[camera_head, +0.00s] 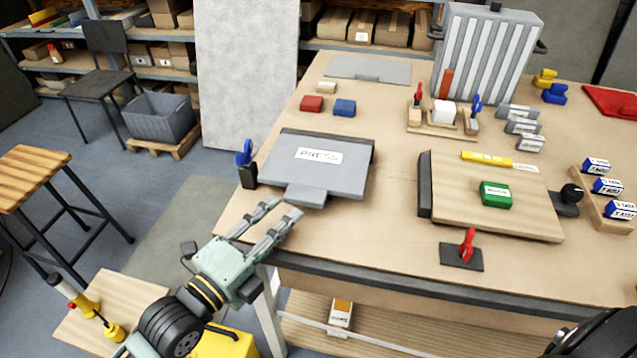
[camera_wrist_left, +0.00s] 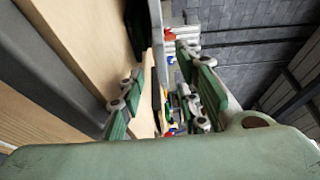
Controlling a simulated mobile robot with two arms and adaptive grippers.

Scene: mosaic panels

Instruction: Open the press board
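The press board (camera_head: 345,180) is a grey panel with a white PRESS label, lying flat and closed on the workbench. A grey tab (camera_head: 306,195) sticks out from its front edge. My left gripper (camera_head: 285,208) is just in front of and left of this tab, with two separate fingers pointing at it. The fingers are open, and I see nothing held. In the left wrist view the left gripper (camera_wrist_left: 165,95) shows its green-padded fingers apart, with the thin edge of a panel beyond them. What lies under the press board is hidden. My right gripper is not in view.
Bare workbench (camera_head: 375,235) lies between.

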